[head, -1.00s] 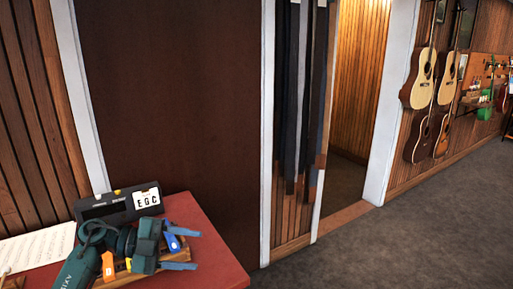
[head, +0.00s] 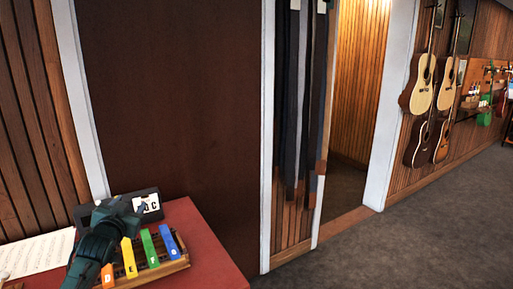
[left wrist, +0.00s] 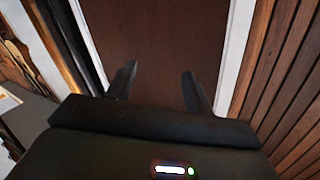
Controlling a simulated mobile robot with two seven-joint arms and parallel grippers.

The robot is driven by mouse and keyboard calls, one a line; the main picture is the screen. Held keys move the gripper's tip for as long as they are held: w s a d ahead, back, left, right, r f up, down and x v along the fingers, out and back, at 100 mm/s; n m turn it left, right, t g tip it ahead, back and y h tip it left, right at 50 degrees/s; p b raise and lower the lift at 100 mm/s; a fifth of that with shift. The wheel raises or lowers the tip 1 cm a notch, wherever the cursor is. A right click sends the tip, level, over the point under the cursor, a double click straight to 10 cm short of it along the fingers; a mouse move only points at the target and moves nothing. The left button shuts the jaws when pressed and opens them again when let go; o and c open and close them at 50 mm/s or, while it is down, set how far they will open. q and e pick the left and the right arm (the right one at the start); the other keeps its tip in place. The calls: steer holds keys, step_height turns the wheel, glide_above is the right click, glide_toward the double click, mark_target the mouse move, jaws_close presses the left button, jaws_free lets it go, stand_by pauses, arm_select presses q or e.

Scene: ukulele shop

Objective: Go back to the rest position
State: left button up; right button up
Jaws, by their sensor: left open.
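My left gripper (head: 122,210) is at the lower left of the head view, above the far left part of the red table (head: 210,240). It points away from me, and its fingertips are hard to make out there. In the left wrist view its two fingers (left wrist: 157,88) are spread apart with nothing between them, facing a dark brown panel (left wrist: 170,40). My right gripper is in neither view.
A wooden rack (head: 165,268) holds several coloured lettered bars, including a blue bar (head: 168,243). A black device (head: 148,192) with a white card stands behind, partly hidden by my gripper. Sheet music (head: 38,255) lies left. Carpet at right is clear.

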arm_select(q)
steer(key=s+d+f+g+h, duration=0.1)
steer(key=s+d+f, duration=0.2)
steer(key=s+f, duration=0.2)
steer(key=s+d+f+g+h, duration=0.1)
steer(key=s+d+f, duration=0.3)
steer(key=f, duration=0.2)
steer(key=s+d+f+m+h, duration=0.1)
steer(key=s+d+f, duration=0.2)
steer(key=s+f, duration=0.2)
steer(key=shift+s+d+f+g, duration=0.2)
steer(key=shift+f, duration=0.25)
steer(key=shift+s+d+f+g, duration=0.15)
steer(key=shift+f+g, duration=0.05)
steer(key=shift+f, duration=0.2)
steer(key=s+d+f+g, duration=0.1)
steer(key=s+d+f, duration=0.1)
steer(key=s, duration=0.6)
steer(key=s+d+f+g+h, duration=0.1)
steer(key=s+d, duration=0.3)
steer(key=s, duration=0.4)
steer(key=s+d+f+g+h, duration=0.1)
steer(key=s+d+f, duration=0.3)
steer(key=s, duration=0.4)
steer(key=shift+n+g, duration=0.3)
steer(key=shift+n, duration=0.1)
steer(key=shift+s+f, duration=0.1)
steer(key=shift+c, duration=0.2)
